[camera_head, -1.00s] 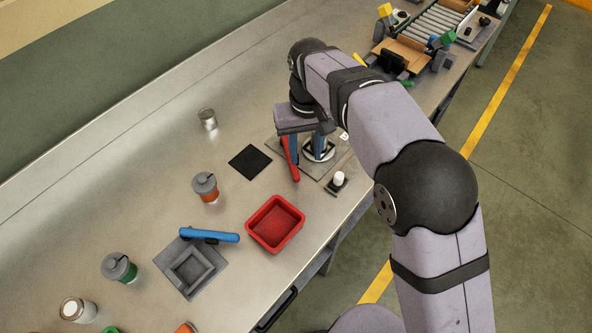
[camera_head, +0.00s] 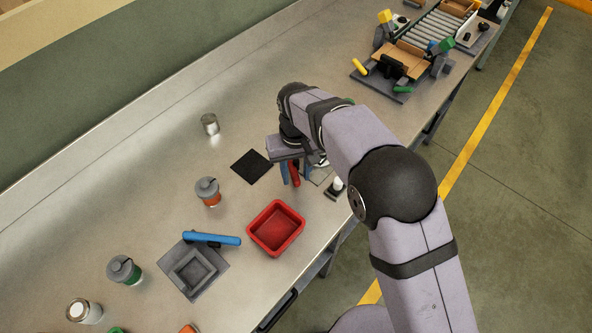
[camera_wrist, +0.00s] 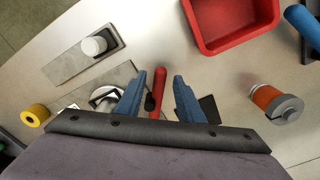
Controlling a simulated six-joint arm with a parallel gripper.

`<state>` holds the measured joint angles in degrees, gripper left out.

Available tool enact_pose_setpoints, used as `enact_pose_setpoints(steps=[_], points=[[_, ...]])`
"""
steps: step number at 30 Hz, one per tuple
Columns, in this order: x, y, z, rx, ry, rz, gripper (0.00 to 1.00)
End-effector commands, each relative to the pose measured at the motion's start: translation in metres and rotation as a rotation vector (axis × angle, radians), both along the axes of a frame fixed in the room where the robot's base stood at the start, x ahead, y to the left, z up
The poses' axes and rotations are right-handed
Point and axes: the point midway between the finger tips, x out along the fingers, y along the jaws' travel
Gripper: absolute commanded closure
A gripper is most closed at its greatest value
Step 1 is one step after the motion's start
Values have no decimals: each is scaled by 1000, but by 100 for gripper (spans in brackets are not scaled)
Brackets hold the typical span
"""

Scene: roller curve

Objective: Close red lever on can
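The red lever (camera_head: 294,174) stands at the right part of the bench, beside a round metal-and-white can fixture (camera_wrist: 104,97) on a grey plate. In the head view my arm hides most of that fixture. My gripper (camera_head: 294,178) is above the lever with its blue fingers apart. In the wrist view the lever (camera_wrist: 160,80) runs between the two fingertips of my gripper (camera_wrist: 159,78), with visible gaps on both sides. I cannot tell how far the fingertips are above the lever.
A red tray (camera_head: 253,237) and a grey fixture with a blue lever (camera_head: 212,239) lie nearby. An orange jar (camera_head: 208,191), a metal can (camera_head: 210,124) and a black square (camera_head: 252,166) are on the left. A white-capped piece (camera_head: 336,186) stands near the bench edge.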

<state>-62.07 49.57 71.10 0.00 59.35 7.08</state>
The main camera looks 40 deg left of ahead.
Motion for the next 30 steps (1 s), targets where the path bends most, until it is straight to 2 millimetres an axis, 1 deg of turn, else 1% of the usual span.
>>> enact_pose_setpoints(steps=[4, 11, 12, 14, 15, 23, 30], points=[[0, 0, -5, -1, 1, 0, 66], [0, 0, -6, 0, 0, 0, 66], [0, 0, -6, 0, 0, 0, 75], [0, 0, -5, 0, 0, 0, 90], [0, 0, -5, 0, 0, 0, 99], [1, -1, -5, 1, -1, 6, 100], [9, -5, -5, 1, -1, 72, 100]])
